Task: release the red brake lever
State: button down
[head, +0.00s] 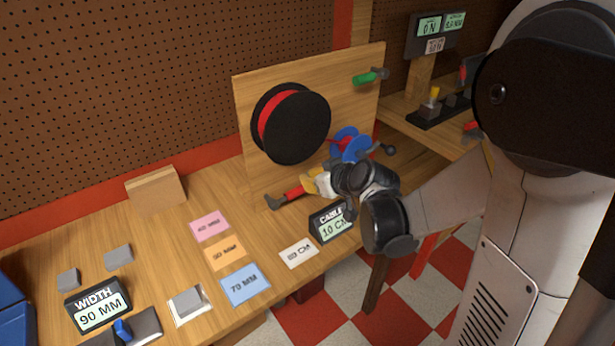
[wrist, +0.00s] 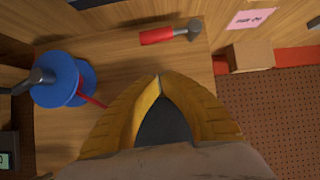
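The red brake lever (head: 294,192) is a short red bar with a dark grey end, low at the front of the upright wooden board. In the wrist view the red lever (wrist: 158,36) lies beyond my fingertips, its grey end to the right. My gripper (head: 311,184) has yellow fingers and is close to the lever's right end in the head view. In the wrist view my gripper (wrist: 158,78) has its fingertips together, with nothing seen between them and a gap between them and the lever. My wrist hides part of the fingers in the head view.
A black drum with red cable (head: 291,124) and a blue spool (head: 350,145) are on the board (head: 254,88). A green lever (head: 366,77) is at its upper right. The cable display (head: 331,223) reads 10 CM near my wrist. Coloured cards and a wooden block (head: 156,191) lie left.

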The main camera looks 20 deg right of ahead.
jog(key=b, duration=0.2)
send_over(298, 192)
jog(key=s, duration=0.2)
notch_tip(298, 192, down, 4)
jog(key=w+f, duration=0.1)
jog(key=f+b, duration=0.1)
jog(key=f, duration=0.1)
jog(key=shift+w, duration=0.35)
jog(key=shift+w+f+b, duration=0.1)
jog(key=shift+f+b, duration=0.25)
jog(key=shift+b, duration=0.05)
